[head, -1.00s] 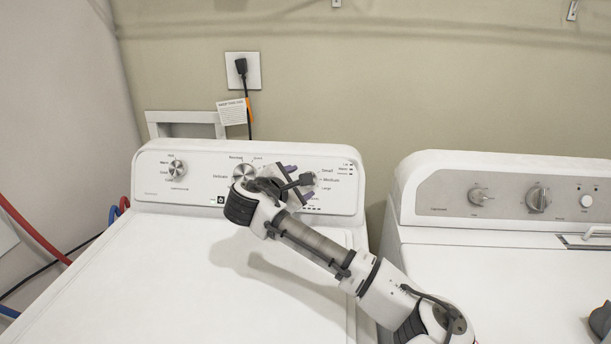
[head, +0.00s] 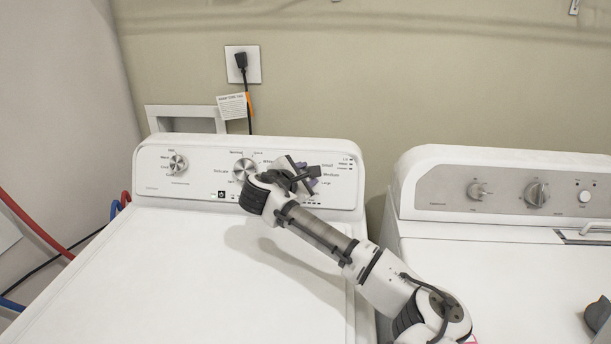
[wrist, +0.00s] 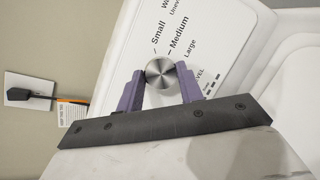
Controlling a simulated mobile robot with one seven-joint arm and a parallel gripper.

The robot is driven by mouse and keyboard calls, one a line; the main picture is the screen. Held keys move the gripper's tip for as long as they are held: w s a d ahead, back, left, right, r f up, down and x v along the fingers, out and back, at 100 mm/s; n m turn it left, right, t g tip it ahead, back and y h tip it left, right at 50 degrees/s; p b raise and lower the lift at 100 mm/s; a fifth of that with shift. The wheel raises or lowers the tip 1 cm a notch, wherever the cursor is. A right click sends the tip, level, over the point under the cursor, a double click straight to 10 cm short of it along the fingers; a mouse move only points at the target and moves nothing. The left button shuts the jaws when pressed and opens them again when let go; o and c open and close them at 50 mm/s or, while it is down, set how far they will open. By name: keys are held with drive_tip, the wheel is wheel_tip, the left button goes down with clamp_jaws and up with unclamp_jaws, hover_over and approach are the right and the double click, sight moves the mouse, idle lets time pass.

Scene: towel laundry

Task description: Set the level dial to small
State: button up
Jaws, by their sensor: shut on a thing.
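The level dial (wrist: 160,73) is a round silver knob in the wrist view, beside the printed words Small, Medium and Large and above LEVEL. My gripper (wrist: 160,71) has one purple finger on each side of the dial and is shut on it. I cannot make out a pointer mark on the dial's face, so its setting cannot be read. Small, Medium and Large show just right of the gripper.
A larger cycle dial (head: 244,169) sits just left of my gripper, and another dial (head: 178,164) farther left. A second white machine (head: 500,255) with its own knobs stands at the right.

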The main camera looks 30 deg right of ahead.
drive_tip(key=shift+f+n, duration=0.1)
drive_tip(key=shift+n, duration=0.3)
drive_tip(key=shift+s+d+f+n+t+y, duration=0.1)
drive_tip(key=shift+n+t+y, duration=0.7)
drive_tip(key=shift+n, duration=2.25)
drive_tip(key=shift+s+d+r+n+t+y, duration=0.2)
drive_tip(key=shift+n+t, duration=1.15)
drive_tip(key=shift+n, duration=1.65)
drive_tip(key=shift+s+a+f+n+t+y, duration=0.15)
drive_tip(key=shift+n+t+y, duration=0.7)
drive_tip(key=shift+n, duration=2.2)
drive_tip(key=shift+w+d+h, duration=0.1)
drive_tip(key=shift+h, duration=0.15)
drive_tip(key=shift+f, duration=0.1)
drive_tip(key=o, duration=1)
drive_tip(key=shift+t, duration=0.3)
